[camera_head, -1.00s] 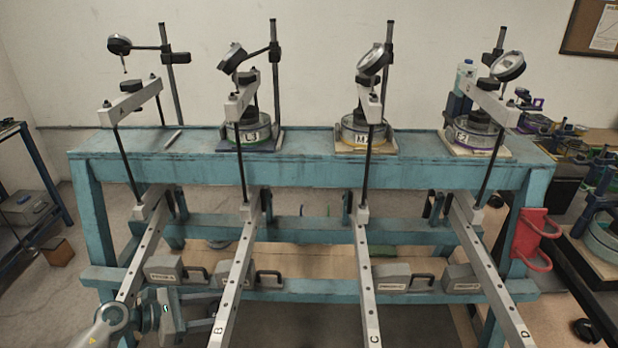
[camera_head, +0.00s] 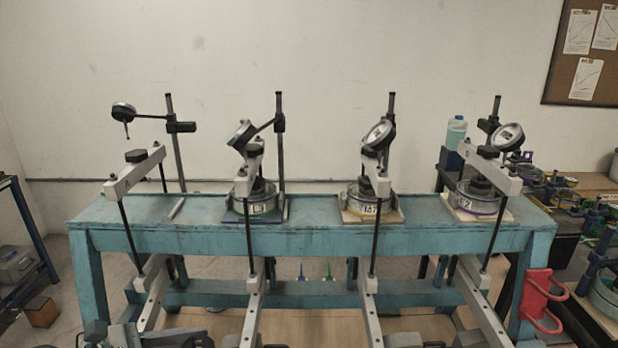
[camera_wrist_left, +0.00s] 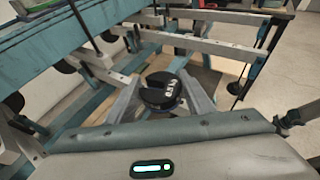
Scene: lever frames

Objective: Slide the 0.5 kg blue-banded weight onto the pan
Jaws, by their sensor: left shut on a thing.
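In the left wrist view a dark round slotted weight (camera_wrist_left: 158,97) with a pale label and a bit of blue on its side sits between the two grey fingers of my left gripper (camera_wrist_left: 163,82). The gripper is shut on it, and the weight is clear of the lever bars. In the head view only part of my left arm shows at the bottom left edge, and the weight cannot be made out. No pan can be clearly identified; the lower lever ends are cut off in the head view.
A blue bench frame (camera_head: 310,238) carries several lever arms with dial gauges; the leftmost lever (camera_head: 135,172) has no ring under it. Lever bars (camera_wrist_left: 205,45) cross the wrist view's upper part. A red bracket (camera_head: 540,298) is on the bench's right leg. Wooden boxes lie below.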

